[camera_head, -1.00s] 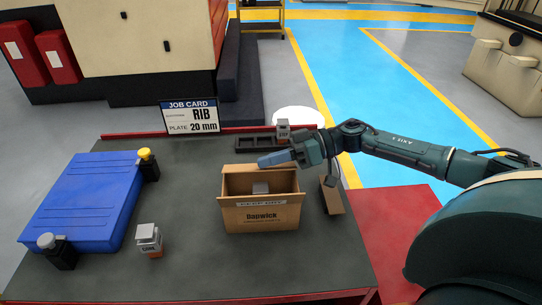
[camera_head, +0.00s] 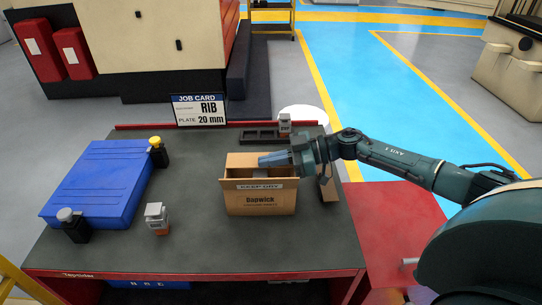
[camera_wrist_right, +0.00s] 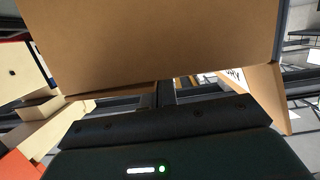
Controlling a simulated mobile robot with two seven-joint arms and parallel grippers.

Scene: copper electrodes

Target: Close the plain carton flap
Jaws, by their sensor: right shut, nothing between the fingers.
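The open cardboard carton (camera_head: 262,203) marked "Dapwick" stands on the dark table in the head view. A "KEEP DRY" label (camera_head: 259,186) runs along its front upper edge. In the right wrist view, a plain cardboard panel (camera_wrist_right: 165,45) fills the top, close to the fingers (camera_wrist_right: 165,95); contact cannot be told. The grey thing inside the carton is partly hidden. My left gripper is out of view.
A blue case (camera_head: 98,185) lies at the left of the table, with a yellow-topped black item (camera_head: 158,152) and a grey-topped one (camera_head: 73,225) beside it.

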